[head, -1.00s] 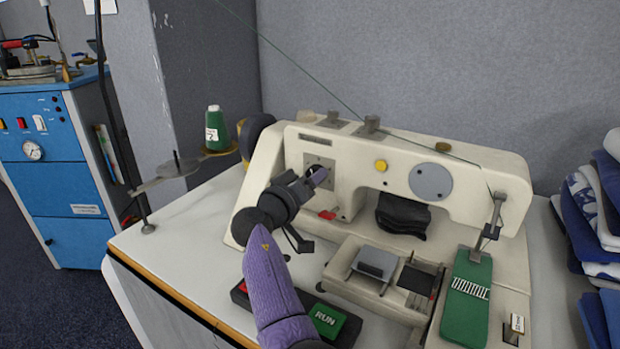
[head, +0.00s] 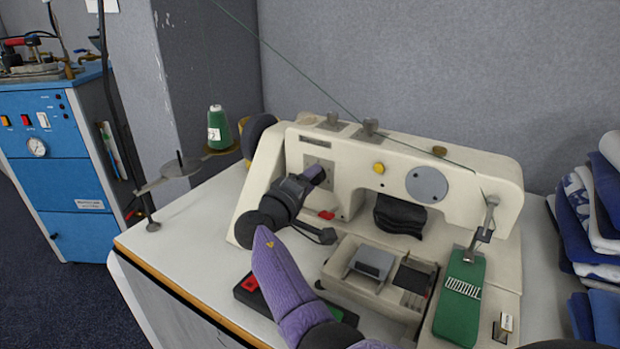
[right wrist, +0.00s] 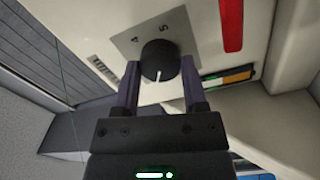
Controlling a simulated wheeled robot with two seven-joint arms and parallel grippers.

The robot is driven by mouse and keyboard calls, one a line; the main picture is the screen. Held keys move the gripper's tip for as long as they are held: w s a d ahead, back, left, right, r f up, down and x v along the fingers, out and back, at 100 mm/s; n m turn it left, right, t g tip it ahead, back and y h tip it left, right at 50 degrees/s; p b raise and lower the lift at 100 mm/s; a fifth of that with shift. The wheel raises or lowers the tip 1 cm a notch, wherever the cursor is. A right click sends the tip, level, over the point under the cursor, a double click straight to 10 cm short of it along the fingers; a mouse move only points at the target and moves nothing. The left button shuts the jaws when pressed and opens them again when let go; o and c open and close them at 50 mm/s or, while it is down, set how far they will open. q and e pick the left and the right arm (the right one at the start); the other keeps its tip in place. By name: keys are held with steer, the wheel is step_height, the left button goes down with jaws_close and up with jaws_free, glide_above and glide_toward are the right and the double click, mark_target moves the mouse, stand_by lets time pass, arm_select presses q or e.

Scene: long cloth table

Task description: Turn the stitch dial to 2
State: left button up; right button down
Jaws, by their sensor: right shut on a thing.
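The stitch dial (right wrist: 158,57) is a round black knob with a white pointer line on a grey plate (right wrist: 126,46) of the cream sewing machine (head: 345,160). In the right wrist view the pointer aims down toward my gripper, and the marks 4 and 5 show on the plate's far side. Other marks are hidden. My right gripper (right wrist: 159,76) is shut on the dial, one finger on each side. In the head view the right gripper (head: 313,176) covers most of the dial. My left gripper is not in view.
A red button (head: 251,283) on a dark box lies under my right forearm. A green thread cone (head: 219,128) stands left of the machine. Folded cloth (head: 590,225) is stacked at the right.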

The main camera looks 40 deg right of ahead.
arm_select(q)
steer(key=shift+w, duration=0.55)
arm_select(e)
steer(key=shift+c, duration=0.7)
jaws_free()
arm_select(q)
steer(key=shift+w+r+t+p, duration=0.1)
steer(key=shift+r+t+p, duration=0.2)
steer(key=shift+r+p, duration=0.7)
arm_select(e)
steer(key=v, duration=1)
steer(key=shift+w+f, duration=0.1)
